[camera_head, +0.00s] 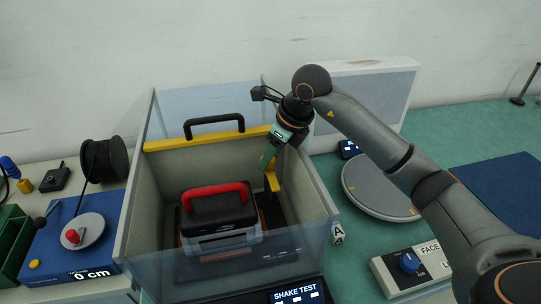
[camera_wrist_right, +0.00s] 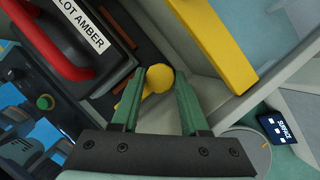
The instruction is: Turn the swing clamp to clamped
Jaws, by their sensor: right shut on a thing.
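The yellow swing clamp (camera_head: 272,181) is inside the clear-walled test box, beside the dark device with a red handle (camera_head: 213,191). In the right wrist view its round yellow knob (camera_wrist_right: 160,76) sits between my green fingertips, with a yellow arm reaching toward the device. My right gripper (camera_head: 267,164) reaches down into the box from the upper right and is shut on the knob. It also shows in the right wrist view (camera_wrist_right: 159,100). The clamp's lower part is partly hidden. My left gripper is not in view.
A yellow bar (camera_head: 165,145) with a black handle (camera_head: 214,121) crosses the box's back. A round grey plate (camera_head: 370,188) and a blue-knob switch box (camera_head: 408,263) lie to the right.

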